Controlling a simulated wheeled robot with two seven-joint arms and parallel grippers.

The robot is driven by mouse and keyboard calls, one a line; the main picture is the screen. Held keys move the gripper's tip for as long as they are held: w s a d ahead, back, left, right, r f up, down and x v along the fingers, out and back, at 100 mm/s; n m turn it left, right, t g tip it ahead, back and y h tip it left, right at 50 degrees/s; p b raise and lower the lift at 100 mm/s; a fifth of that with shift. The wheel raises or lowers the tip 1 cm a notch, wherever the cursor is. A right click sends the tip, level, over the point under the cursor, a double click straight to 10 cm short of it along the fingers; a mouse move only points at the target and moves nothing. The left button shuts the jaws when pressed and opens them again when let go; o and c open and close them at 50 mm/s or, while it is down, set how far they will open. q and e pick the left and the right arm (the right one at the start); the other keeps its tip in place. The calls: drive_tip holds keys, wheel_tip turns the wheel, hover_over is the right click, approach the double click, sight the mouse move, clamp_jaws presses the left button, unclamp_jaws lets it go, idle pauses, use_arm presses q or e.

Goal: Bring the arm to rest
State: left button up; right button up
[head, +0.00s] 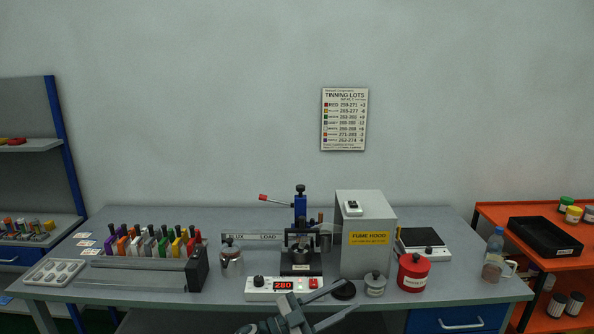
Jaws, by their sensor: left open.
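My left gripper (349,295) is at the bottom centre of the head view, in front of the bench's front edge. Its two fingers are spread apart and point to the right, and I see nothing held in them. A dark round disc (343,290) shows near the upper fingertip; I cannot tell whether they touch. Most of my left arm is out of the picture. My right gripper does not show.
The grey bench (440,222) carries a controller reading 280 (284,285), a blue-columned press (300,212), a fume hood box (366,240), a red pot (413,272), a metal pot (231,260) and a rack of coloured tools (150,240). An orange cart (490,209) stands right.

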use_arm(q)
drive_tip(key=a+f+n+t+y, duration=0.3)
drive_tip(key=a+f+n+y, duration=0.15)
drive_tip(key=f, duration=0.65)
drive_tip(key=a+f+n+t+y, duration=0.3)
drive_tip(key=a+f+n, duration=0.25)
drive_tip(key=f, duration=0.55)
drive_tip(key=s+a+f+n+g+y, duration=0.15)
drive_tip(key=s+a+f+y, duration=0.35)
drive_tip(key=f, duration=0.7)
drive_tip(key=s+a+f+n+y, duration=0.25)
drive_tip(key=s+a+f, duration=0.45)
drive_tip(key=f, duration=0.4)
drive_tip(key=s+a+f+n+g+y, duration=0.15)
drive_tip(key=s+a+f, duration=0.25)
drive_tip(key=s+f, duration=0.55)
drive_tip(key=s+a+f+n+g+y, duration=0.1)
drive_tip(key=s+a+f+g+y, duration=0.2)
drive_tip(key=s+f, duration=0.7)
drive_tip(key=s+a+f+g, duration=0.2)
drive_tip(key=s+a+g, duration=0.1)
drive_tip(key=s, duration=1.3)
drive_tip(key=s+a+f+g, duration=0.2)
drive_tip(key=s+a+g, duration=0.1)
drive_tip(key=s, duration=1.4)
drive_tip(key=shift+a+n, duration=0.45)
drive_tip(key=shift+a, duration=0.1)
